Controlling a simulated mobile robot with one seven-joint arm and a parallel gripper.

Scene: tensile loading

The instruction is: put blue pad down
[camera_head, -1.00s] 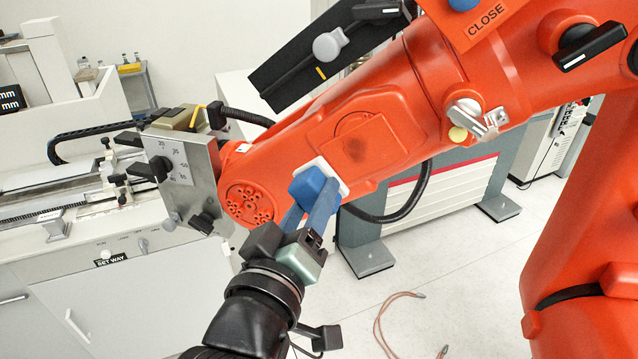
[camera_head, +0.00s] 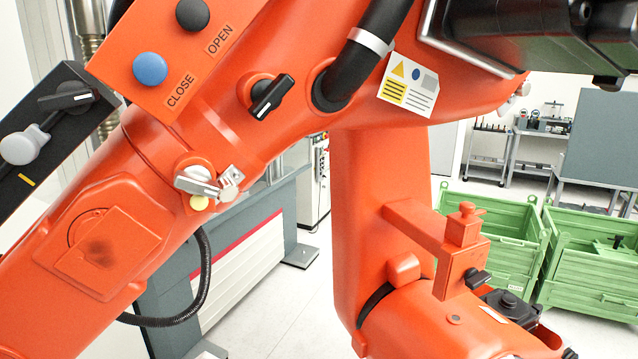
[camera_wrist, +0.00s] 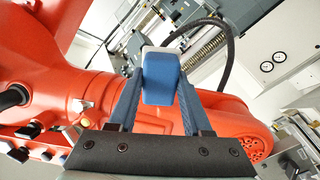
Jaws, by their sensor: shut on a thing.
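The blue pad (camera_wrist: 161,80) is in the wrist view, between the two blue fingers of my gripper (camera_wrist: 161,72). My gripper is shut on it. A pale backing edge shows at the pad's far end. The orange arm (camera_wrist: 85,85) of the machine lies behind the pad in that view; I cannot tell whether the pad touches it. In the head view neither my gripper nor the blue pad shows.
The big orange machine arm (camera_head: 240,110) fills much of the head view, with knobs and OPEN and CLOSE buttons. Green crates (camera_head: 500,235) stand on the floor at right. A bench (camera_head: 500,150) with small items stands behind them. A black cable (camera_head: 205,280) hangs below the arm.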

